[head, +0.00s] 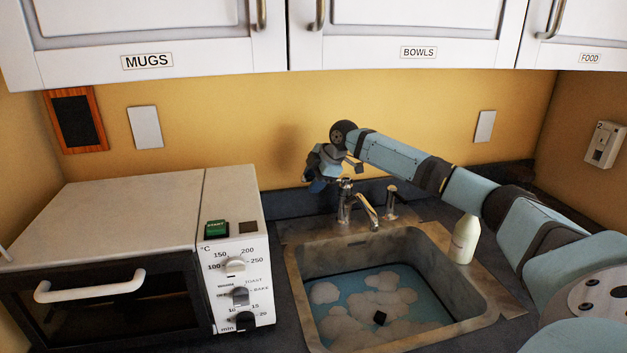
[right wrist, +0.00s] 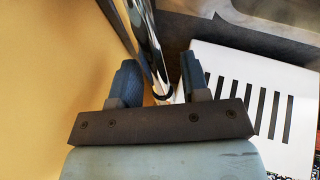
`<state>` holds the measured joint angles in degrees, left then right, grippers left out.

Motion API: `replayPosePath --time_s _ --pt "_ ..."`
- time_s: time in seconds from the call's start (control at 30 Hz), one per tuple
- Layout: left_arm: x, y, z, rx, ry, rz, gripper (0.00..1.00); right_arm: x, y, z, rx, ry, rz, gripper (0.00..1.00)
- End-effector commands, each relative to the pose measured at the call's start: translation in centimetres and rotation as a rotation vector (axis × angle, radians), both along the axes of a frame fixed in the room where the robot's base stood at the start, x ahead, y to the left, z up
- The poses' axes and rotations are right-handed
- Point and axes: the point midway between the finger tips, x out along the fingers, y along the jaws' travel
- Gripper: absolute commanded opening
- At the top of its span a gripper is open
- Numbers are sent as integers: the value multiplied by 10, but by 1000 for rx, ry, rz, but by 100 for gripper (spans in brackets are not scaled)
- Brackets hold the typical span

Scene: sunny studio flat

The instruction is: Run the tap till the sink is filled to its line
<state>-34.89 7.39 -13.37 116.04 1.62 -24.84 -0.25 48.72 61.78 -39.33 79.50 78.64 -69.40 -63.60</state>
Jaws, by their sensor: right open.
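The sink (head: 471,298) is a grey basin holding blue water (head: 350,296) with patches of white foam. A dark line runs round the inner wall close to the water's edge; I cannot tell how much gap is between them. The chrome tap (head: 364,208) stands behind the basin, its spout over it; I see no clear stream. My right gripper (head: 312,184) is at the tap's left, beside its lever. In the right wrist view my open right gripper (right wrist: 160,82) has a chrome rod (right wrist: 147,42) between its fingers; contact is unclear. My left gripper is out of view.
A white toaster oven (head: 130,215) stands left of the sink. A cream bottle (head: 465,239) stands at the sink's right rim, close to my right arm. A small black object (head: 380,318) is among the foam. Cupboards (head: 400,45) hang above.

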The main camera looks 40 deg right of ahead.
Motion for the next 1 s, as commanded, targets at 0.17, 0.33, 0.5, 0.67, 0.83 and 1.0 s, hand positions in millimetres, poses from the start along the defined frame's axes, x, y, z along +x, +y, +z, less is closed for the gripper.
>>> replayPosePath --time_s 0.17,0.33,0.5,0.67,0.83,1.0 --pt "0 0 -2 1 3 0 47 0 0 0 0 0 0 42" --pt "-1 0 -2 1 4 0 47 0 0 0 0 0 0 5" --pt "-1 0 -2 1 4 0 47 0 0 0 1 0 0 0" --pt "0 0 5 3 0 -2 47 -1 -1 6 50 -22 -1 0" --pt "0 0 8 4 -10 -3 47 -2 -3 11 100 -52 0 0" --pt "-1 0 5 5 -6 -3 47 -2 -3 11 99 -52 0 0"
